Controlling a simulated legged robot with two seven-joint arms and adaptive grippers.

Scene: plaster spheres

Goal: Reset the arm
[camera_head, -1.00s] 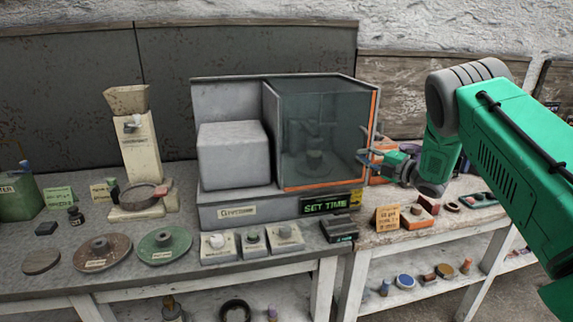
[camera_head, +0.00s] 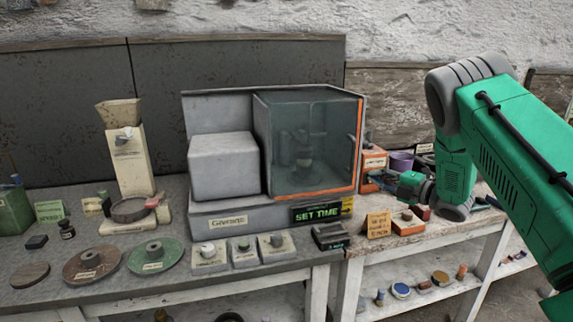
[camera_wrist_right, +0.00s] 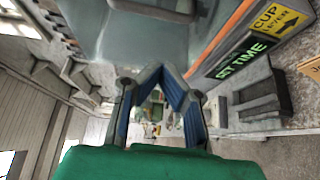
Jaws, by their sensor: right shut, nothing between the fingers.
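My right arm comes in from the right in the head view. Its green gripper (camera_head: 370,181) is at the right side of the grey machine (camera_head: 230,221), low beside the orange-edged glass chamber (camera_head: 290,135). In the right wrist view the two blue-padded fingers (camera_wrist_right: 168,72) lean together at the tips, with nothing held between them. The chamber's door looks closed, and its handle stands free of the gripper. The machine's display (camera_head: 317,213) reads SET TIME. My left gripper is not in view.
An orange box (camera_head: 374,159) and a purple cup (camera_head: 402,161) stand behind the gripper. A cardboard sign (camera_head: 378,225) and small blocks sit on the right table. Knob boxes (camera_head: 243,251), discs (camera_head: 92,264) and a hopper device (camera_head: 130,162) fill the left table.

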